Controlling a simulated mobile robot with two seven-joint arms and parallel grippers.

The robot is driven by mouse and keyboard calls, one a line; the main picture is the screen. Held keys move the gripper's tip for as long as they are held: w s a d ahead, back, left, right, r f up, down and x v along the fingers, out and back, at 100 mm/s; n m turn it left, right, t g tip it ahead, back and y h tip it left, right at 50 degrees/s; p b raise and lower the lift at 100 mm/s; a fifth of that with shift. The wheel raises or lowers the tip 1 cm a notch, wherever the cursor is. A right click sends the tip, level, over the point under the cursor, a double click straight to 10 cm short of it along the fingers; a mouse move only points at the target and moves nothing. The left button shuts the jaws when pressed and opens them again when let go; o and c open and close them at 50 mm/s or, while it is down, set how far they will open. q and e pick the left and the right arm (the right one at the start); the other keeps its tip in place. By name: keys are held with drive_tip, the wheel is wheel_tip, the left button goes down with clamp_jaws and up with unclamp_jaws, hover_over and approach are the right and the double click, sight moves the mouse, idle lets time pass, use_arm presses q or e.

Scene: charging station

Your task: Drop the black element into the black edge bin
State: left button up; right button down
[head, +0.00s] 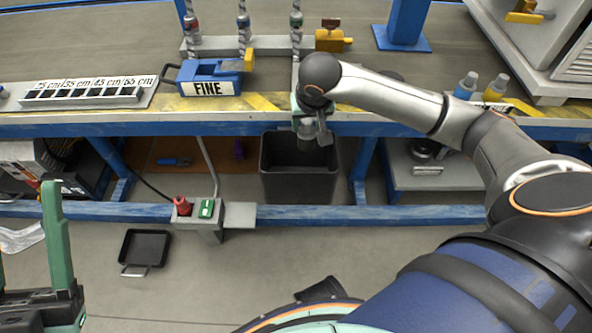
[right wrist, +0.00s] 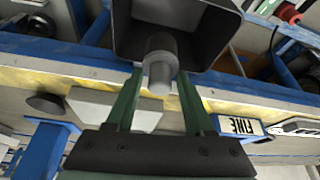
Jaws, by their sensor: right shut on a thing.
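The black edge bin (head: 298,187) stands on the floor below the front edge of the workbench. My right gripper (head: 312,128) points down over the bin's opening, near its back rim. It is shut on the black element (right wrist: 161,62), a dark grey cylinder with a narrower end, held between two green fingers in the right wrist view. That view also shows the bin (right wrist: 135,40) just beyond the element. In the head view the element is mostly hidden by the gripper. My left gripper (head: 62,250) shows only in part at the lower left, with one long green finger upright.
The workbench's blue front edge (head: 420,130) runs beside my right arm. A blue FINE holder (head: 207,80) and two bottles (head: 480,88) stand on the bench. A switch box (head: 205,212) and a blue lower rail (head: 400,214) flank the bin. A black tray (head: 145,248) lies on the floor.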

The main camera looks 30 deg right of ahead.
drive_tip(key=shift+c, duration=1)
unclamp_jaws()
use_arm(q)
drive_tip(key=shift+m, duration=0.3)
drive_tip(key=shift+s+a+r+p, duration=0.1)
drive_tip(key=shift+a+r+p, duration=0.05)
drive_tip(key=shift+r+p, duration=1)
drive_tip(key=shift+a+r+p, duration=0.15)
drive_tip(key=shift+r+p, duration=0.95)
drive_tip(key=shift+r, duration=0.05)
use_arm(e)
drive_tip(key=v, duration=1.2)
drive_tip(key=shift+r, duration=0.2)
